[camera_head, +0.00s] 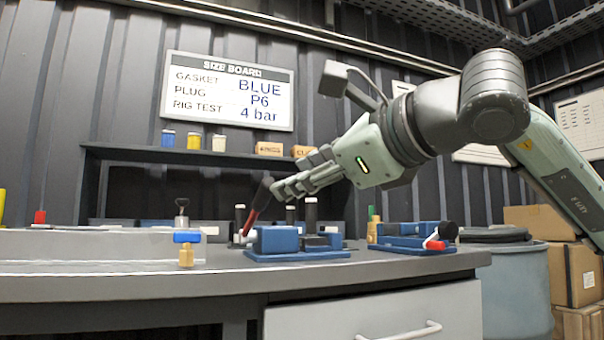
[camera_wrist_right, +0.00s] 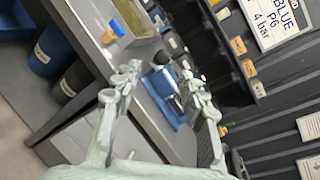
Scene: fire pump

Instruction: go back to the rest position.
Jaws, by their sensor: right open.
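My right gripper (camera_head: 285,187) reaches in from the right, above the workbench (camera_head: 400,265), with its fingers pointing left. In the right wrist view its two fingers (camera_wrist_right: 162,88) are spread wide, with nothing held between them. Below the fingers in the head view stands a blue fixture (camera_head: 280,240) with black upright posts. A red and black lever (camera_head: 250,218) leans up beside the fingertips; I cannot tell whether they touch. In the right wrist view the blue fixture (camera_wrist_right: 165,105) shows beyond the open fingers. My left gripper is not in view.
A second blue fixture (camera_head: 415,237) with a red-tipped part stands at the bench's right. A brass valve with blue handle (camera_head: 187,250) is at the front left. A shelf (camera_head: 130,153) with small jars and boxes is behind. A blue drum (camera_head: 515,290) and cartons (camera_head: 575,270) stand right.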

